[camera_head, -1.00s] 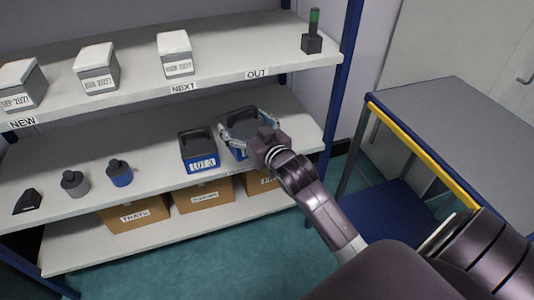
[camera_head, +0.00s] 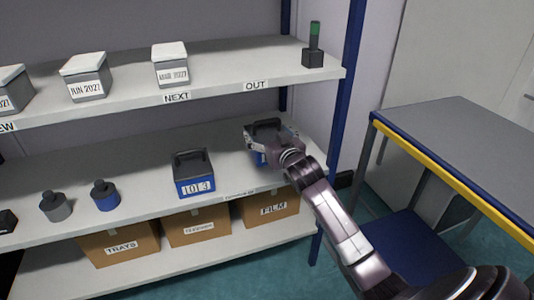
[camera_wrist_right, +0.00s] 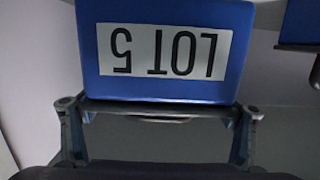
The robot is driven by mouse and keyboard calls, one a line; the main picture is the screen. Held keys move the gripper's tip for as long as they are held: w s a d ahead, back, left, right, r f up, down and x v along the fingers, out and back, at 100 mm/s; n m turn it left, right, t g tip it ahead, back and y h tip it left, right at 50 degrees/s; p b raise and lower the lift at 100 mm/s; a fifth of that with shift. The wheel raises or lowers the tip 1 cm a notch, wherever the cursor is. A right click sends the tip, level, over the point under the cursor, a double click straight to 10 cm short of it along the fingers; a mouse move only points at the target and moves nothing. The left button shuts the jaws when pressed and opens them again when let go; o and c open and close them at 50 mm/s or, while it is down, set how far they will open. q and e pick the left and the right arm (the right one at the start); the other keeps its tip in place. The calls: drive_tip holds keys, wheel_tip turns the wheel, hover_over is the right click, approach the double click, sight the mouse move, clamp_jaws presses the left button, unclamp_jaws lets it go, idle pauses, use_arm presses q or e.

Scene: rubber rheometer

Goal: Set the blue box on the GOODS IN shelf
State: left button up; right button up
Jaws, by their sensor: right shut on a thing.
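My right gripper (camera_head: 270,138) is shut on a blue box (camera_head: 258,158) with a dark handle, over the right part of the middle shelf (camera_head: 130,165). The shelf's edge label (camera_head: 240,192) is too small to read fully. In the right wrist view the box (camera_wrist_right: 245,50) carries an upside-down LOT 5 label, and the gripper's fingers (camera_wrist_right: 160,110) are at the handle end. I cannot tell whether the box touches the shelf. My left gripper is not in view.
A similar blue box, LOT 3 (camera_head: 193,187), stands to the left, apart from the held box. A blue bottle (camera_head: 104,197) and grey bottle (camera_head: 55,208) stand farther left. The upper shelf (camera_head: 225,75) is above, a blue post (camera_head: 348,100) right.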

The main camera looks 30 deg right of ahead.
wheel_tip(320, 180, down, 5)
drive_tip(key=shift+f+b, duration=0.1)
drive_tip(key=shift+b, duration=0.75)
drive_tip(key=o, duration=1.5)
drive_tip(key=shift+f, duration=0.1)
drive_tip(key=shift+c, duration=0.2)
drive_tip(key=o, duration=0.4)
